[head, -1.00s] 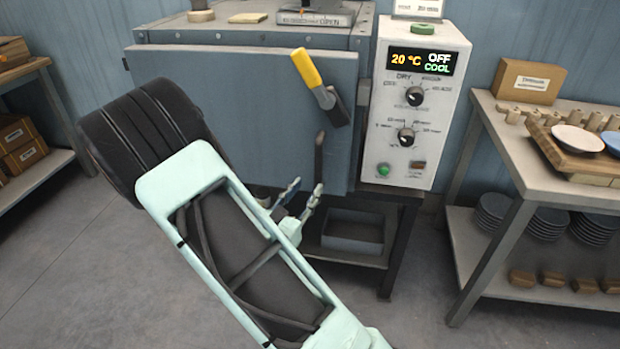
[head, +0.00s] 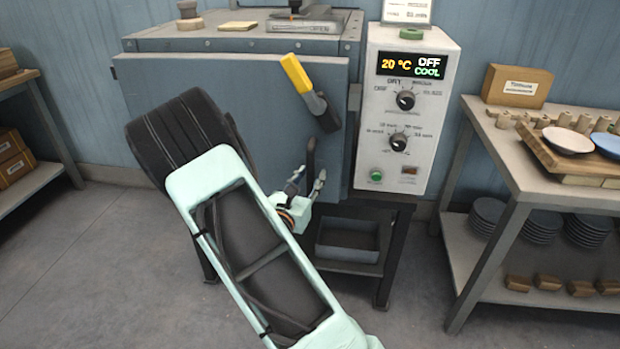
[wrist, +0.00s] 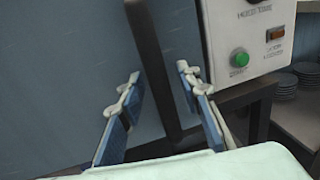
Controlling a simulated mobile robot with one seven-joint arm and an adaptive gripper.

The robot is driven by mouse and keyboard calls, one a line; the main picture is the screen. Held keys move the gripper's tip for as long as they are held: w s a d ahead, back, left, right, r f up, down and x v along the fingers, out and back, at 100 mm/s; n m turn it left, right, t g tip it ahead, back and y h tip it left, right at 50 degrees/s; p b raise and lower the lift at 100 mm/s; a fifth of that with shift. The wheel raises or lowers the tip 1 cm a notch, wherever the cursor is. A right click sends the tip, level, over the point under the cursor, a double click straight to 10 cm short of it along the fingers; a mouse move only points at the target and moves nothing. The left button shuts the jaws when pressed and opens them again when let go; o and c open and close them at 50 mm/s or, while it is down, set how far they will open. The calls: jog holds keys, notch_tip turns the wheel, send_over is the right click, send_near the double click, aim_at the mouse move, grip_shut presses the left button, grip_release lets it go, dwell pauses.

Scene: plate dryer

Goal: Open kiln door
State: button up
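The kiln (head: 240,38) stands ahead with its blue-grey door (head: 215,90) facing me. I cannot tell whether the door is fully closed or slightly ajar. A lever with a yellow grip (head: 296,74) slants across the door's upper right. Below it is a dark upright bar handle (head: 311,158), which also shows in the wrist view (wrist: 150,55). My gripper (head: 306,182) is at the bar's lower part. In the wrist view my gripper (wrist: 158,75) is open, one finger on each side of the bar, with gaps visible. My forearm hides the door's lower left.
The control box (head: 408,120) right of the door reads 20 °C, OFF, COOL. A bench (head: 500,160) with bowls and a cardboard box (head: 517,86) stands at the right. A shelf (head: 30,180) is at the far left. The floor (head: 90,270) in front is clear.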

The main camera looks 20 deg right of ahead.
grip_shut()
dwell(0.4)
